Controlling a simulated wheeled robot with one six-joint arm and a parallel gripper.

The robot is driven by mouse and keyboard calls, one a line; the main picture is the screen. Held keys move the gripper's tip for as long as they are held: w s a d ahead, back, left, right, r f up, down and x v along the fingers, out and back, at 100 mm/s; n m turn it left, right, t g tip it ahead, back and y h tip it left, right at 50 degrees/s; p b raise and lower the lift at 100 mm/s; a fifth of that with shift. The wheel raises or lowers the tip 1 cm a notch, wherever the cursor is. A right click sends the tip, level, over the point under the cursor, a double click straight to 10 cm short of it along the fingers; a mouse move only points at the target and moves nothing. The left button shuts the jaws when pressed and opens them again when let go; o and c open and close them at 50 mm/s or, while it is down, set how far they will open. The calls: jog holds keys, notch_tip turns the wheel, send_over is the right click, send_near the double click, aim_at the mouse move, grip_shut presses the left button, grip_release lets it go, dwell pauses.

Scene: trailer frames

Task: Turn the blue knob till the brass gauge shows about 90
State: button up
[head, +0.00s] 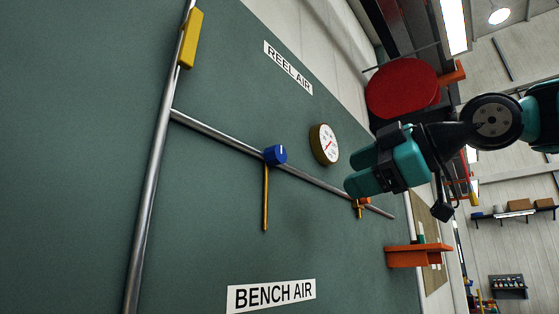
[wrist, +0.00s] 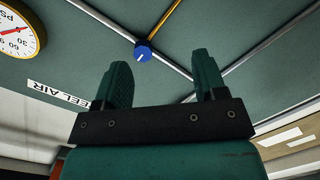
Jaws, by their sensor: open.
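The blue knob (head: 275,155) sits on a metal pipe on the green panel, with a white mark on its face. It also shows in the wrist view (wrist: 144,51), beyond the fingers and apart from them. The brass gauge (head: 324,144) is right of the knob in the head view, with a white face and red needle. The gauge is cut off at the upper left of the wrist view (wrist: 12,34); the needle slants toward the right there, and I cannot read its exact value. My gripper (wrist: 163,75) is open and empty. In the head view my gripper (head: 352,186) is right of the knob.
A yellow pipe (head: 265,198) runs from the knob. Signs read REEL AIR (head: 287,67) and BENCH AIR (head: 271,296). A yellow block (head: 192,40) sits on the left pipe. A red reel (head: 402,88) and an orange shelf (head: 418,256) are at right.

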aim_at(280, 153)
notch_tip(280, 153, up, 7)
jog(key=s+n+y, duration=0.2)
jog(key=n, duration=0.2)
jog(key=p+x, duration=0.3)
jog(key=x, duration=0.5)
jog(key=p+x, duration=0.3)
jog(key=x, duration=0.5)
jog(key=shift+w+f, duration=0.1)
jog(key=shift+f, duration=0.1)
jog(key=shift+w+a+f, duration=0.1)
jog(key=shift+w+a, duration=0.1)
jog(key=shift+c, duration=0.5)
jog(key=c, duration=0.8)
